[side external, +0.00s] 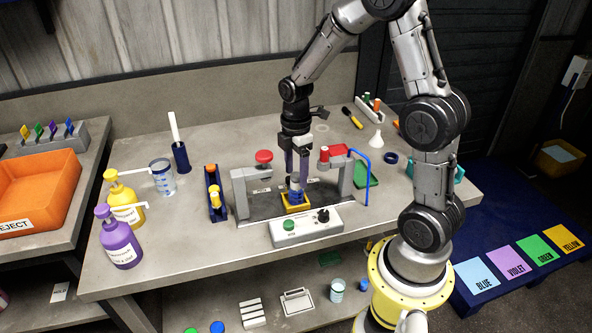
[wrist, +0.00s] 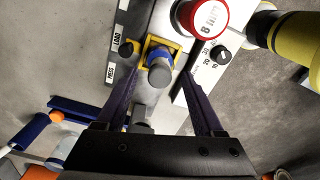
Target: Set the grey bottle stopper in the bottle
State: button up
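The bottle (side external: 296,194) stands upright in a yellow square holder (side external: 293,208) on the dark station plate. In the wrist view a blue ring (wrist: 158,54) shows in the yellow frame (wrist: 147,43), with a round grey top (wrist: 160,75) in front of it. This looks like the grey stopper at the bottle's mouth; I cannot tell how deep it sits. My gripper (side external: 297,178) points down above the holder. In the wrist view my gripper's fingers (wrist: 163,68) are apart, one on each side of the grey top, with visible gaps.
A control box (side external: 305,227) stands in front. Yellow (side external: 126,207) and violet (side external: 118,238) pump bottles stand at the left.

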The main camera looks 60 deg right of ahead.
jog(key=shift+o, duration=0.2)
jog(key=o, duration=0.5)
jog(key=shift+c, duration=0.2)
jog(key=shift+r, duration=3.5)
